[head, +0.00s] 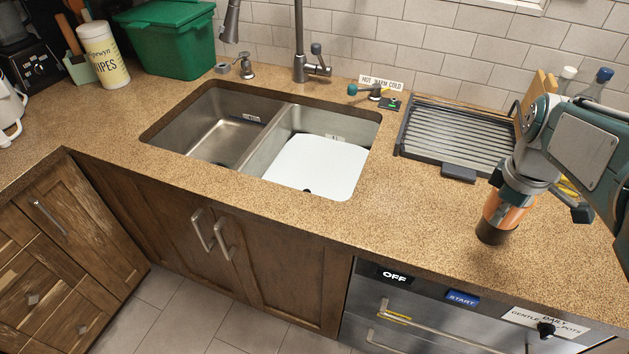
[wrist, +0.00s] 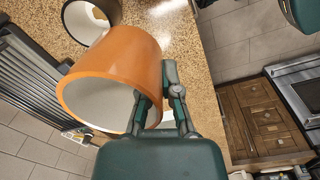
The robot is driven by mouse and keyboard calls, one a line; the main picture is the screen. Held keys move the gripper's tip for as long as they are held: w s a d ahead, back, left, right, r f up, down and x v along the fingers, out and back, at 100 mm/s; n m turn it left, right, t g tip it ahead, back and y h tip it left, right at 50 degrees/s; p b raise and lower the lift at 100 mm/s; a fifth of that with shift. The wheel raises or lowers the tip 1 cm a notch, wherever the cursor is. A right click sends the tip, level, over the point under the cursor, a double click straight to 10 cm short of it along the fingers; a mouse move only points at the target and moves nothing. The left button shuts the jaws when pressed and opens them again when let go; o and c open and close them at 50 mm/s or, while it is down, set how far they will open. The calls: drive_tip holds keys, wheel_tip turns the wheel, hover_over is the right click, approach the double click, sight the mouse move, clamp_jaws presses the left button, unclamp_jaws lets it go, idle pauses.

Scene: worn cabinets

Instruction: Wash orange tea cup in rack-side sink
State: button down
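An orange tea cup (wrist: 118,62), white inside, fills much of the wrist view, with its opening toward the camera. My gripper (wrist: 160,102) has one finger inside the cup and one outside, pinching its wall at the rim. In the head view the orange cup (head: 507,213) hangs at the right, over the counter; its top is hidden by my gripper. The rack-side sink (head: 374,130) is the right basin, left of the rack, with a flat white surface (head: 318,165) in it. A teal-handled tap control (head: 368,90) sits behind it under a HOT WARM COLD label.
The drying rack (head: 455,130) looks empty. A faucet (head: 300,50) stands behind the basins. A green bin (head: 172,45) and wipes tub (head: 103,55) stand left.

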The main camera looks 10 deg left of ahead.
wheel_tip(320, 180, up, 20)
idle(1.5)
idle(0.3)
